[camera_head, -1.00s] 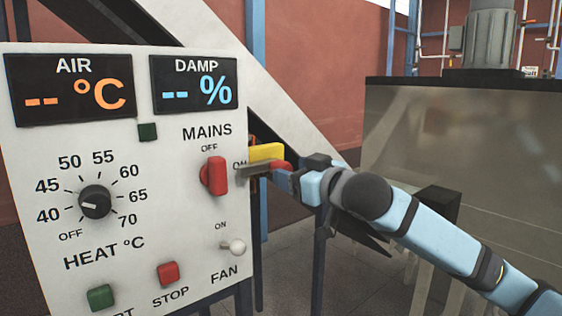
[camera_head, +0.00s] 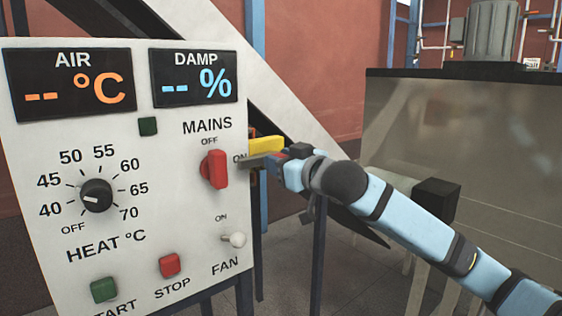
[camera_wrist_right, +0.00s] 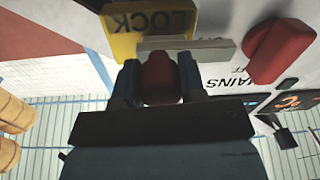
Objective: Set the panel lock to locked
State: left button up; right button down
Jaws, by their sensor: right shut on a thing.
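The panel lock shows in the right wrist view as a yellow plate (camera_wrist_right: 150,42) with the word LOCK, seen upside down, and a red knob (camera_wrist_right: 162,78). In the head view the yellow plate (camera_head: 267,145) sticks out at the right edge of the white control panel (camera_head: 130,220), beside the MAINS switch. My right gripper (camera_wrist_right: 162,82) is shut on the red knob, one finger on each side. In the head view my right gripper (camera_head: 275,160) hides most of the knob. I cannot tell the lock's setting. My left gripper is not in view.
The red MAINS switch (camera_head: 214,169) is close left of my right gripper; it also shows in the right wrist view (camera_wrist_right: 279,50). Below it is the FAN toggle (camera_head: 234,240). A large metal tank (camera_head: 460,150) stands right, behind my right arm.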

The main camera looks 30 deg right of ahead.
aim_at(260, 161)
jog(key=a+p, duration=0.1)
jog(key=a, duration=0.2)
jog(key=shift+s+a, duration=0.15)
jog(key=shift+f, duration=0.1)
jog(key=c, duration=1.1)
grip_release()
jog(key=o, duration=0.4)
jog(key=shift+a, duration=0.2)
jog(key=shift+d, duration=0.2)
